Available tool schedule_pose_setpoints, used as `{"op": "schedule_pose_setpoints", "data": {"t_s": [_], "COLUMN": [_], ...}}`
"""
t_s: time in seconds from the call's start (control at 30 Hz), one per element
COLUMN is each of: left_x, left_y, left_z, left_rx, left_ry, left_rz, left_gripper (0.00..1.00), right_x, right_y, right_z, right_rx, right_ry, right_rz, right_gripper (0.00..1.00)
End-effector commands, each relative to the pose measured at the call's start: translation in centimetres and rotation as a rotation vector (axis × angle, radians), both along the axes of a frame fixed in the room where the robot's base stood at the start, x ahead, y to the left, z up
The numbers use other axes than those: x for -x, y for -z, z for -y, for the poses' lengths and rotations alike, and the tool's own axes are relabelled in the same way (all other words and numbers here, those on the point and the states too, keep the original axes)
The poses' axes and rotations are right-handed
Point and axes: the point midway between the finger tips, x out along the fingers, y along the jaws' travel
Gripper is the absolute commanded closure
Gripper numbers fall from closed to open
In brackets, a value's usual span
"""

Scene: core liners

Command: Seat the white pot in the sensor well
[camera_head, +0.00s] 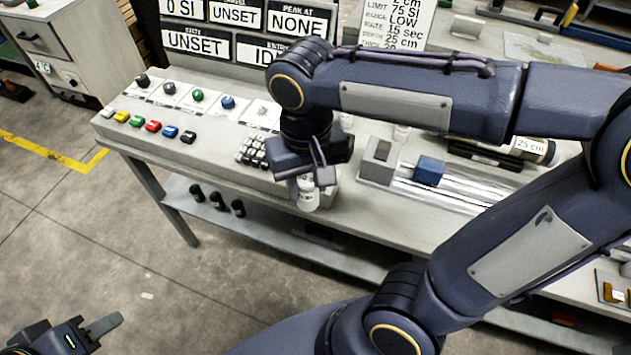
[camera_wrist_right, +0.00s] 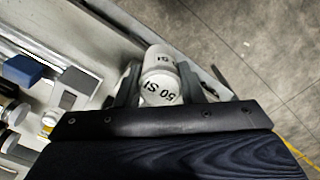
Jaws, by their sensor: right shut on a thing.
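The white pot (camera_head: 308,196), marked "50 SI" in the right wrist view (camera_wrist_right: 160,78), is held between the fingers of my right gripper (camera_head: 306,184). My right gripper, also in the right wrist view (camera_wrist_right: 158,85), is shut on the pot near the bench's front edge. A grey block (camera_head: 378,172) with a dark recess on top stands to the right of the pot. I cannot tell for sure whether this is the sensor well. My left gripper (camera_head: 104,326) is low at the bottom left, away from the bench, and its jaw gap is unclear.
A blue block (camera_head: 429,170) sits on a metal rail (camera_head: 455,193) right of the grey block. A keypad (camera_head: 252,150), coloured buttons (camera_head: 153,126) and knobs (camera_head: 198,96) are on the left console. Black cylinders (camera_head: 217,200) stand on the lower shelf. Floor is clear in front.

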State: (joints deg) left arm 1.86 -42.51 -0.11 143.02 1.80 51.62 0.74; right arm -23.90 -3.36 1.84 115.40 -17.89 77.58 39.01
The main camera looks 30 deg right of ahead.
Motion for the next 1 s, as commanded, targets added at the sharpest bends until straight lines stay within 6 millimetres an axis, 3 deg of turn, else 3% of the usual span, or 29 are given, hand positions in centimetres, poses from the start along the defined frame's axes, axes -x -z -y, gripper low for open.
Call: {"op": "schedule_pose_setpoints", "data": {"t_s": [0.17, 0.57, 0.6, 0.8, 1.0], "left_x": [0.0, 0.0, 0.0, 0.0, 0.0], "left_y": [-1.2, -1.8, -1.7, -1.7, -1.7], "left_z": [0.0, 0.0, 0.0, 0.0, 0.0], "left_rx": [0.000, 0.000, 0.000, 0.000, 0.000], "left_ry": [0.000, 0.000, 0.000, 0.000, 0.000], "left_rz": [0.000, 0.000, 0.000, 0.000, 0.000], "left_gripper": [0.64, 0.64, 0.64, 0.64, 0.64], "right_x": [0.7, -6.4, -6.9, -8.9, -9.7], "right_y": [-0.4, 3.8, 4.9, 7.8, 9.1], "right_z": [0.2, 5.6, 5.9, 7.4, 8.0], "right_rx": [0.007, 0.009, 0.009, 0.009, 0.008], "right_ry": [0.053, 0.059, 0.058, 0.055, 0.055], "right_rz": [0.002, -0.003, -0.004, 0.001, 0.002], "right_gripper": [0.90, 0.90, 0.90, 0.90, 0.90]}}
